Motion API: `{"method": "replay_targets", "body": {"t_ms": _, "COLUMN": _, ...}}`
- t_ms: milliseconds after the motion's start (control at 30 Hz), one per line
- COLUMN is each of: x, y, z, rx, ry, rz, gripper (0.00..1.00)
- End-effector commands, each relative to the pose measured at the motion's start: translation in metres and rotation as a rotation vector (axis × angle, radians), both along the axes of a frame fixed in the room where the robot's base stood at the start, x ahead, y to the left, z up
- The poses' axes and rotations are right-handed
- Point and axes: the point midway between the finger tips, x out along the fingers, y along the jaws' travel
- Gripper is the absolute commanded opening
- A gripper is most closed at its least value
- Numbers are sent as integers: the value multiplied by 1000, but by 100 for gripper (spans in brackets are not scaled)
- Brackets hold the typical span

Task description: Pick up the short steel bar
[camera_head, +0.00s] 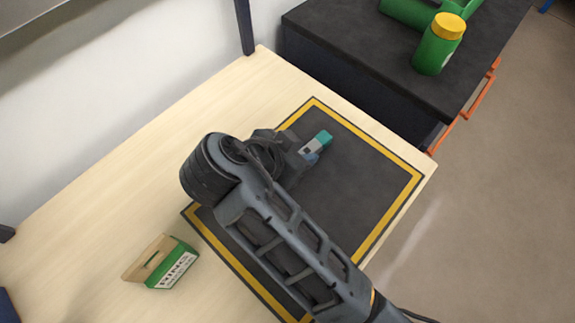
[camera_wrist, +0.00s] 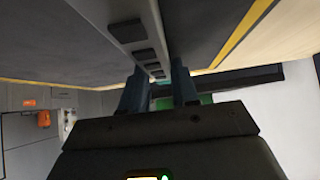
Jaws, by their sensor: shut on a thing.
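The short steel bar (camera_wrist: 143,35) is a pale grey strip with a row of dark square marks. In the wrist view it runs from the top edge down between the two fingers of my gripper (camera_wrist: 160,88). A small teal patch shows between the fingertips. My gripper (camera_head: 306,150) is shut on the bar over the dark mat. Much of the bar is hidden behind my arm in the head view. I cannot tell whether it touches the mat.
The dark mat (camera_head: 365,185) with a yellow border lies on a pale wooden table (camera_head: 110,200). A green and tan box (camera_head: 168,265) stands at the lower left. A dark cabinet (camera_head: 365,60) at the back right bears a green bottle (camera_head: 437,45) with a yellow cap.

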Motion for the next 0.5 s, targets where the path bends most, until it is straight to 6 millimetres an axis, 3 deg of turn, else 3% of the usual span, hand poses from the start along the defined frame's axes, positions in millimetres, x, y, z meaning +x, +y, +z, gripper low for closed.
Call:
{"method": "replay_targets", "body": {"t_ms": 100, "x": 0, "y": 0, "z": 0, "rx": 0, "ry": 0, "rz": 0, "gripper": 0}}
{"method": "replay_targets", "body": {"t_ms": 500, "x": -1, "y": 0, "z": -1, "rx": -1, "ry": 3, "rz": 0, "gripper": 0}}
